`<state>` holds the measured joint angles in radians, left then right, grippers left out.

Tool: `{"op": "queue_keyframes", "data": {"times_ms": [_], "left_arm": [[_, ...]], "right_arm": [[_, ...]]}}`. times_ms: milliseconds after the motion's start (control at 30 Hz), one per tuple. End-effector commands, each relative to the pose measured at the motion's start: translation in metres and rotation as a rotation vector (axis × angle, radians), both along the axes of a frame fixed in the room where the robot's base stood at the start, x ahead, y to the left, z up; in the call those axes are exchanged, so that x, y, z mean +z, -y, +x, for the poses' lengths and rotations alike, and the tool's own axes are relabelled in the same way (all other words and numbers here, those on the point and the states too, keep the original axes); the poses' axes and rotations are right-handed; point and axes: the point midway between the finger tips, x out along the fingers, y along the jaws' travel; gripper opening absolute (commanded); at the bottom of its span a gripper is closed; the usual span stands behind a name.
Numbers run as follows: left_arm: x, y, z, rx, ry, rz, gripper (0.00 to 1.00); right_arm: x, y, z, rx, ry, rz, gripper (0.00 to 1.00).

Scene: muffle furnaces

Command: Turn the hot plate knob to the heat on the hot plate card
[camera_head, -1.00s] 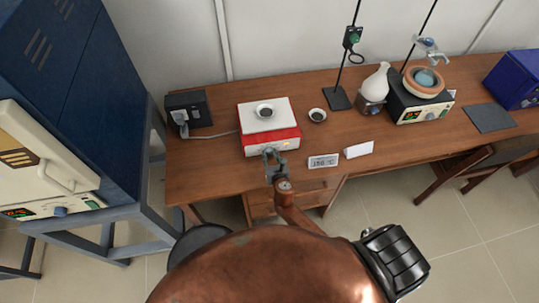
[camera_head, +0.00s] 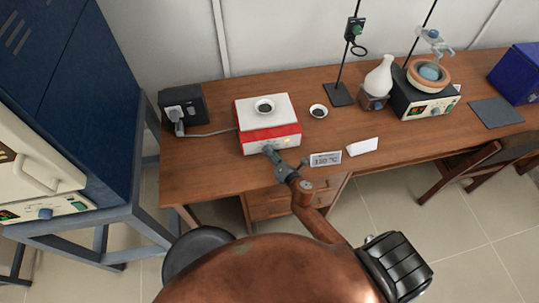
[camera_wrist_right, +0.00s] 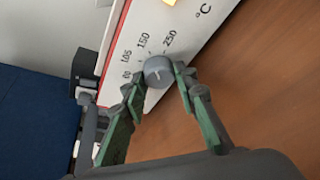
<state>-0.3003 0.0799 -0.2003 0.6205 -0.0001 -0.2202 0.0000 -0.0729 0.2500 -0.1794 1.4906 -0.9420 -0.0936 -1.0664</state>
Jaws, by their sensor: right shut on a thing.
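The hot plate (camera_head: 268,135) is a white-topped red box with a white front panel, standing on the wooden table. Its grey round knob (camera_wrist_right: 158,71) shows in the right wrist view, beside a printed scale including 105 and 150; its pointer direction is hard to read. My right gripper (camera_wrist_right: 160,77) is shut on the knob, one finger on each side. In the head view this gripper (camera_head: 269,151) covers the knob. The hot plate card (camera_head: 325,159) stands at the table's front edge, right of the gripper; its small °C figure is not certain. My left gripper is not in view.
A small dish (camera_head: 318,111) sits right of the hot plate, and another dish (camera_head: 264,107) is on its top. A blank white folded card (camera_head: 362,146) stands near the front edge. A black power box (camera_head: 182,107) is at left. A stand and flask are behind right.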

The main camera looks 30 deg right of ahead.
Motion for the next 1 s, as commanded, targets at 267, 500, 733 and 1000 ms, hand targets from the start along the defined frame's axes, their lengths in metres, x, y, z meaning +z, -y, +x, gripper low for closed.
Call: {"op": "queue_keyframes", "data": {"times_ms": [267,500,733,1000], "left_arm": [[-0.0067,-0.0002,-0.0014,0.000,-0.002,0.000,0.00],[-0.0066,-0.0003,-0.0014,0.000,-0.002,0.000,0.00],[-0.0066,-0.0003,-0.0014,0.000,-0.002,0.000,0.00],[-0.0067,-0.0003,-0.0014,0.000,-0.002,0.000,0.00]], "right_arm": [[-0.0012,0.0005,-0.0004,-0.002,0.011,0.052,0.03],[-0.0005,0.0007,-0.0004,-0.001,0.013,0.056,0.03],[-0.0006,0.0007,-0.0003,-0.001,0.013,0.055,0.32],[-0.0004,0.0004,-0.0002,-0.001,0.013,0.054,0.44]]}}
